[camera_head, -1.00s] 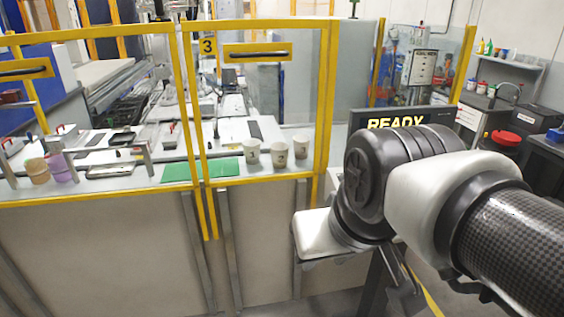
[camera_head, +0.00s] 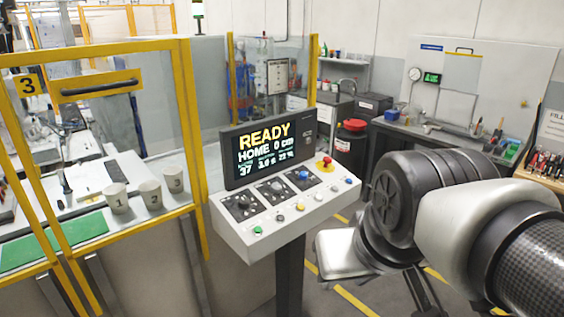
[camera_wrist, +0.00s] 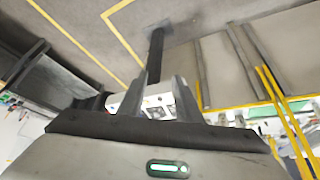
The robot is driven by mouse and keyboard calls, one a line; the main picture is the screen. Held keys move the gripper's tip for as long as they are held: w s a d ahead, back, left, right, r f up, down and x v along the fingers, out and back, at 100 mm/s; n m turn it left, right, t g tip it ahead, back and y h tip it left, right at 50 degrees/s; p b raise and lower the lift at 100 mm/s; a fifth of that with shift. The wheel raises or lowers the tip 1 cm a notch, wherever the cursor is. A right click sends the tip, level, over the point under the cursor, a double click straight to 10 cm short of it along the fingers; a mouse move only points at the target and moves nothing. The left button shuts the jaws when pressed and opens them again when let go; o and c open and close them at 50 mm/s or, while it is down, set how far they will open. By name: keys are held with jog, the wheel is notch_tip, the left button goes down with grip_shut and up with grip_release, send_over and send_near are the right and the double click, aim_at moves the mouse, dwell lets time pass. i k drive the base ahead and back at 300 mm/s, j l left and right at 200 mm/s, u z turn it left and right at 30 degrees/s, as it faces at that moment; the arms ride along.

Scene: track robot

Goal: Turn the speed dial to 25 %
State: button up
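The sloped white control console (camera_head: 290,222) stands at the centre of the head view. It carries three knobs on dark square plates: a left dial (camera_head: 243,203), a middle dial (camera_head: 275,188) and a right dial (camera_head: 303,175) with a blue part. Their labels are too small to read, so I cannot tell which is the speed dial. The screen (camera_head: 268,150) reads READY, HOME 0 cm, and below it 37, 3.0 s and what looks like 22 %. My gripper (camera_wrist: 162,78) is open and empty in the wrist view, apart from the console (camera_wrist: 158,103), which shows upside down between the fingers.
A red push button (camera_head: 324,162) and several small coloured buttons sit on the console. Yellow-framed fencing (camera_head: 185,95) and a ledge with three numbered cups (camera_head: 150,194) lie to the left. A workbench (camera_head: 445,140) stands at the back right. Floor shows right of the console post.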

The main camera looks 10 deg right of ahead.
aim_at(303, 175)
jog(key=z, duration=0.15)
jog(key=i+l, duration=0.1)
jog(key=i, duration=0.65)
jog(key=i+u, duration=0.1)
jog(key=i, duration=0.65)
jog(key=l, duration=0.1)
